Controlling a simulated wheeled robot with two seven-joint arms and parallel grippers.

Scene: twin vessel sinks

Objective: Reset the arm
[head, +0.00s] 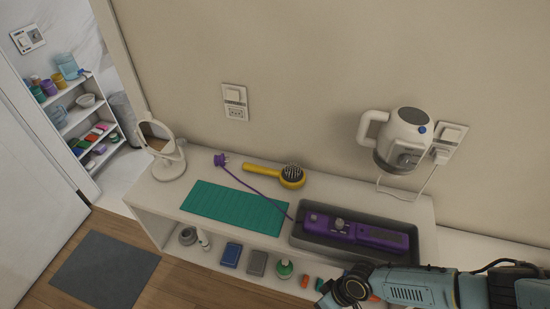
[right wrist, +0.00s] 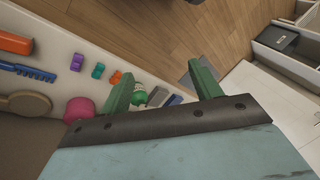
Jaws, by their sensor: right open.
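My right arm (head: 410,287) comes in from the right at the lower edge of the head view, in front of the white shelf unit. Its dark joint is near the bottom edge, and its fingertips cannot be made out there. In the right wrist view my right gripper (right wrist: 162,88) shows two green fingers spread wide apart. The gripper is open, with nothing held between the fingers. Small items on a shelf show beyond and between them, including a green bottle (right wrist: 139,94). My left gripper is not in view.
The shelf top (head: 270,182) holds a round mirror (head: 155,133), teal mat (head: 234,207), yellow hairbrush (head: 290,176) and grey tray (head: 299,237) with a purple device (head: 383,238). A white kettle-like appliance (head: 405,130) is at the wall. Open wooden floor (right wrist: 150,35) lies in front.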

